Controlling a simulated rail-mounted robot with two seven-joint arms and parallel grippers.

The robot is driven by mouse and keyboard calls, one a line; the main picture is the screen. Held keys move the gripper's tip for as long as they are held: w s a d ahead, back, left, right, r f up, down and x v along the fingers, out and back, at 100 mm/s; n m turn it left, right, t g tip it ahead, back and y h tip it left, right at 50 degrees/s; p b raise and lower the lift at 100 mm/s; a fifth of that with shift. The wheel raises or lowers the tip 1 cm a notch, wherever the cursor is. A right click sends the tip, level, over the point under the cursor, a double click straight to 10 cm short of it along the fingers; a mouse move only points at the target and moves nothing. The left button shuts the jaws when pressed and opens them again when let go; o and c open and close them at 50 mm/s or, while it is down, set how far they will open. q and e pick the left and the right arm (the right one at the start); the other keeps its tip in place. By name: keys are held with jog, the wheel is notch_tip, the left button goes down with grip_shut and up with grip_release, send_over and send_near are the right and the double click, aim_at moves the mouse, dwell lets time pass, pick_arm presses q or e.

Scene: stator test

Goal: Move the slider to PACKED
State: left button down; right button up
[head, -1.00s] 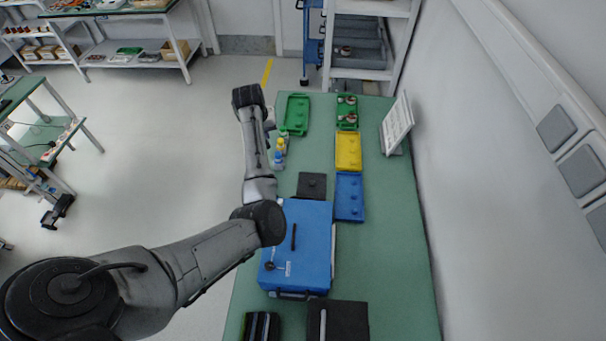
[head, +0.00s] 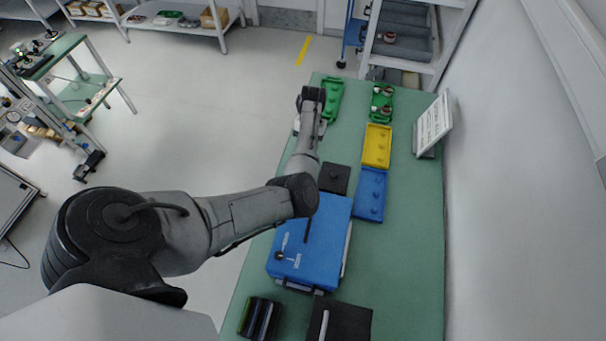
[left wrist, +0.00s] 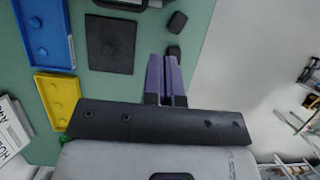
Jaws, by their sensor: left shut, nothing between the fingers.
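I cannot single out a slider or read the word PACKED in either view. A blue case (head: 330,225) lies on the green bench, with a dark bar (head: 307,229) and a round black knob (head: 279,256) on its top; either could be the slider, I cannot tell. My left gripper (left wrist: 165,70) is shut and empty above the bench's left edge in the left wrist view. In the head view my left arm reaches past the case toward the far left edge, and hides the fingers. My right gripper is not in view.
A black square plate (left wrist: 112,45), a blue tray (left wrist: 46,30) and a yellow tray (left wrist: 57,96) lie close by. Green trays (head: 330,97) lie at the far end. A white sign (head: 433,122) stands on the right. The bench's right strip (head: 410,230) is clear.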

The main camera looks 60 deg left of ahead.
pick_arm(q)
jog(key=s+d+f, duration=0.5)
jog(key=f, duration=0.4)
jog(key=shift+d+p, duration=0.3)
jog(key=shift+p, duration=0.15)
jog(key=shift+f, duration=0.1)
jog(key=shift+d, duration=0.1)
